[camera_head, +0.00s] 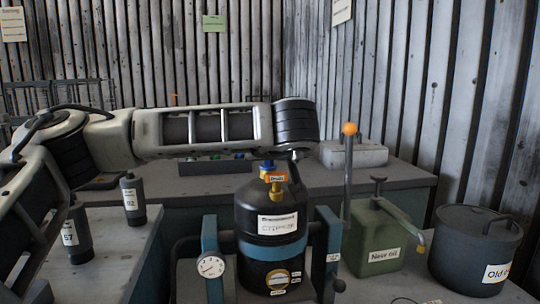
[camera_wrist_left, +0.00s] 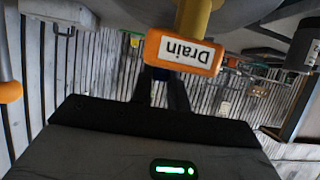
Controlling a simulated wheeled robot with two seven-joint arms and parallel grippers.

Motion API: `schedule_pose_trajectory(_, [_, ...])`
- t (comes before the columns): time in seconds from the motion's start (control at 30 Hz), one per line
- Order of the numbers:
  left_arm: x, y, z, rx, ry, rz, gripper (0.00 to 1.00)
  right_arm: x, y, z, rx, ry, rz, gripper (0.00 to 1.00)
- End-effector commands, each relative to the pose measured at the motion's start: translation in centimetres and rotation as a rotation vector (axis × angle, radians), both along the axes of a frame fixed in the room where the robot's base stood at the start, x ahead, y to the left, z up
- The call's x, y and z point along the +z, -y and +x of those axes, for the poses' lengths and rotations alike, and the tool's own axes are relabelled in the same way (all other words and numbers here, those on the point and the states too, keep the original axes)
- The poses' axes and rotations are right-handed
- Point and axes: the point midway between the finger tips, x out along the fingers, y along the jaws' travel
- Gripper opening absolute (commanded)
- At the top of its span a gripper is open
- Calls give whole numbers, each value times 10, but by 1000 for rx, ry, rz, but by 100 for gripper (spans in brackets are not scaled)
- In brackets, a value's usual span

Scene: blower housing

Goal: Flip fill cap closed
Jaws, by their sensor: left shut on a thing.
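A black tank (camera_head: 270,218) with a white label and a blue band stands upright between two blue posts. On its top is a yellow fitting (camera_head: 275,190) with an orange Drain tag (camera_head: 273,176); the tag (camera_wrist_left: 183,52) also shows large and upside down in the left wrist view. A round gold-rimmed part (camera_head: 278,280) is low on the tank's front. I cannot tell which part is the fill cap. My right gripper is not in view.
A pressure gauge (camera_head: 211,265) is at the left post. A green New oil can (camera_head: 378,238) with a pump and a dark Old oil pot (camera_head: 474,248) stand at right. An orange-tipped rod (camera_head: 349,160) rises behind. Dark cylinders (camera_head: 133,199) stand at left.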

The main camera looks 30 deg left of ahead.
Motion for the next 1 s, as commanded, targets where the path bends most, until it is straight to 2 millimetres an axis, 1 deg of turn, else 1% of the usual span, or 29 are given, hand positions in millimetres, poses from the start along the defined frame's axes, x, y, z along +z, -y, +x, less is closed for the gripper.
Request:
schedule_pose_trajectory(0.13, [1, 0, 0, 0, 2, 2, 0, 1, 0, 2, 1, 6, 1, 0])
schedule_pose_trajectory(0.17, [1, 0, 0, 0, 2, 2, 20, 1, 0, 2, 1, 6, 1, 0])
schedule_pose_trajectory(0.2, [1, 0, 0, 0, 2, 2, 31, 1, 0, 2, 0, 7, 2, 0])
schedule_pose_trajectory(0.23, [1, 0, 0, 0, 2, 2, 39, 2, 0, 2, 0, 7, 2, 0])
schedule_pose_trajectory(0.53, [1, 1, 0, -1, 1, 0, 39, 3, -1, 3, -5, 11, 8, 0])
schedule_pose_trajectory(0.67, [5, 7, -7, -4, 1, -1, 39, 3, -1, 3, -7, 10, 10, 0])
schedule_pose_trajectory(0.77, [13, 16, -19, -5, 4, 0, 39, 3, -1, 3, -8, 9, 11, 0])
schedule_pose_trajectory(1.0, [38, 48, -62, -6, 4, 2, 39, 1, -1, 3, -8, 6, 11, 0])
